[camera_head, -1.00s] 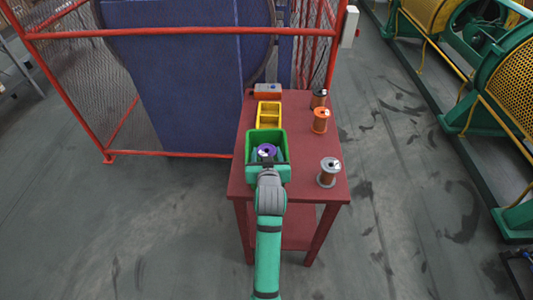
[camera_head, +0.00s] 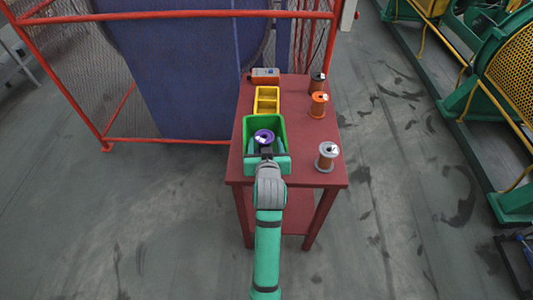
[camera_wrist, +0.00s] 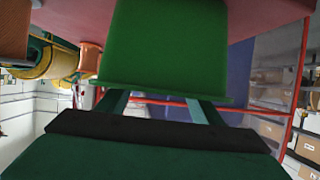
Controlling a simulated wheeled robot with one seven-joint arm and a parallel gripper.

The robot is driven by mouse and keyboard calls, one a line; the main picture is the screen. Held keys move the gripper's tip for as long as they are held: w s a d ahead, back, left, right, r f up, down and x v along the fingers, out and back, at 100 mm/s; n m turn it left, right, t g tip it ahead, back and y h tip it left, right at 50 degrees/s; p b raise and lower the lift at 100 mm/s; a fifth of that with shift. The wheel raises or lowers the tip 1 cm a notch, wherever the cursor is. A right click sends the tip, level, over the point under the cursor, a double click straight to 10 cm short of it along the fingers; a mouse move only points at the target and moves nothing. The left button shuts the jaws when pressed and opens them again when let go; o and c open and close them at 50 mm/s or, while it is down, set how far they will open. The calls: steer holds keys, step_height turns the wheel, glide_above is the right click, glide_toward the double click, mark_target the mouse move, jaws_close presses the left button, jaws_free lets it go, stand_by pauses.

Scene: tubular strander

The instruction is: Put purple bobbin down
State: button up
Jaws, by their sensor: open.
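The purple bobbin (camera_head: 264,136) stands in the green bin (camera_head: 281,126) at the front of the red table (camera_head: 305,150), and its top shows above the near part of the bin. My gripper (camera_head: 267,151) is at the near side of the bin, just in front of the bobbin. In the wrist view my open fingers (camera_wrist: 160,105) point toward the green bin (camera_wrist: 165,45), whose wall fills the upper middle. The bobbin is not visible in the wrist view. The bobbin's lower part is hidden in the head view.
A yellow bin (camera_head: 267,99) and an orange-grey box (camera_head: 265,76) stand behind the green bin. A grey-flanged copper bobbin (camera_head: 326,156), an orange bobbin (camera_head: 318,105) and a dark bobbin (camera_head: 317,83) stand along the right edge. A red-framed fence (camera_head: 180,143) is behind left.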

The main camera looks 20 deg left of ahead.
steer(key=v, duration=0.8)
steer(key=shift+r, duration=0.25)
steer(key=shift+s, duration=0.1)
